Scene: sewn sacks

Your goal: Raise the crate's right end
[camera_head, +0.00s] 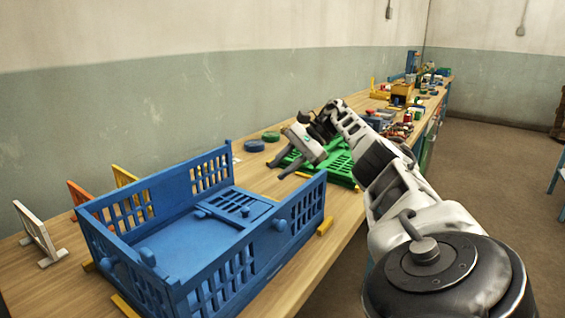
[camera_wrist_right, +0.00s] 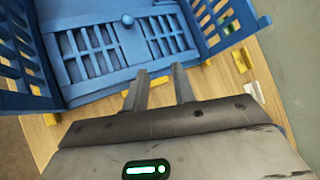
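The blue crate (camera_head: 255,258) stands on the wooden workbench, with its two long walls and its left end upright. Its right end (camera_head: 237,203), a slotted panel with a small knob, lies folded flat inside on the crate floor. The panel and its knob also show in the right wrist view (camera_wrist_right: 95,50). My right gripper (camera_head: 277,171) is above the bench just beyond the crate's open right side, fingers pointing toward the panel. In the right wrist view its two fingers (camera_wrist_right: 160,80) are apart with nothing between them. My left gripper is out of view.
A green crate (camera_head: 340,165) lies behind my right gripper. White (camera_head: 38,235), orange (camera_head: 80,192) and yellow (camera_head: 123,176) stands are along the wall side. Yellow blocks (camera_head: 325,226) sit at the blue crate's base. Clutter fills the far bench.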

